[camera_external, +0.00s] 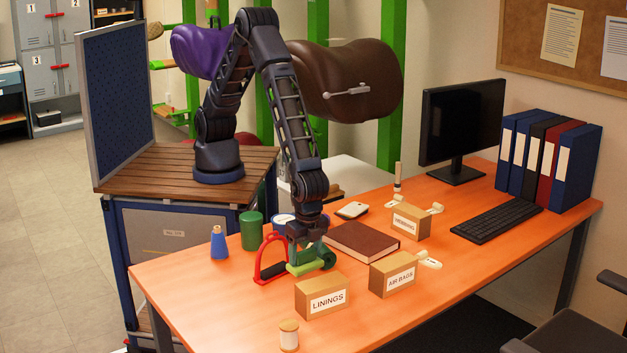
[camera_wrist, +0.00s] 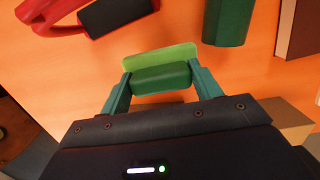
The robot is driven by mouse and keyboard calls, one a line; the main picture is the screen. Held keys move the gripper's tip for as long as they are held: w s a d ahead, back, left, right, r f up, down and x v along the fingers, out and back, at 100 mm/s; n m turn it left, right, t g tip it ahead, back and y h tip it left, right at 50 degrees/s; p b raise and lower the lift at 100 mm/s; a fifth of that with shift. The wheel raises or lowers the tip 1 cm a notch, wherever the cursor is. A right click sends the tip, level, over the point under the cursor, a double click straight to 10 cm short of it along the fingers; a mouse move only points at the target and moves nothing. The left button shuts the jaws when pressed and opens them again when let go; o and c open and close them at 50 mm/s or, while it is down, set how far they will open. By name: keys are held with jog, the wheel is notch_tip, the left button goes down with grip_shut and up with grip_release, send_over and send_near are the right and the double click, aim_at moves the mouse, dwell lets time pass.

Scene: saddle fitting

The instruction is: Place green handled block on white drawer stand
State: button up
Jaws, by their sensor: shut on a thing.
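The green handled block has a light green base (camera_external: 300,269) and a darker green handle (camera_wrist: 160,78). It is low over the front left part of the orange table (camera_external: 215,300). My gripper (camera_external: 316,259) points down, with its green fingers shut on the handle from both sides; it also shows in the wrist view (camera_wrist: 161,80). I cannot tell whether the base touches the table. A white surface (camera_external: 350,174) behind the table, below the brown saddle, may be the white drawer stand; it is partly hidden and no drawers show.
A red stirrup (camera_external: 262,262) stands close left of the block. A LININGS box (camera_external: 322,296), an AIR BAGS box (camera_external: 393,275) and a brown book (camera_external: 362,241) are to the right. A green cylinder (camera_external: 252,231) and blue bottle (camera_external: 218,243) stand behind left.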

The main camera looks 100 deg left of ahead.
aim_at(305, 265)
jog(key=shift+f, duration=2.2)
jog(key=shift+f, duration=0.15)
jog(key=o, duration=1.1)
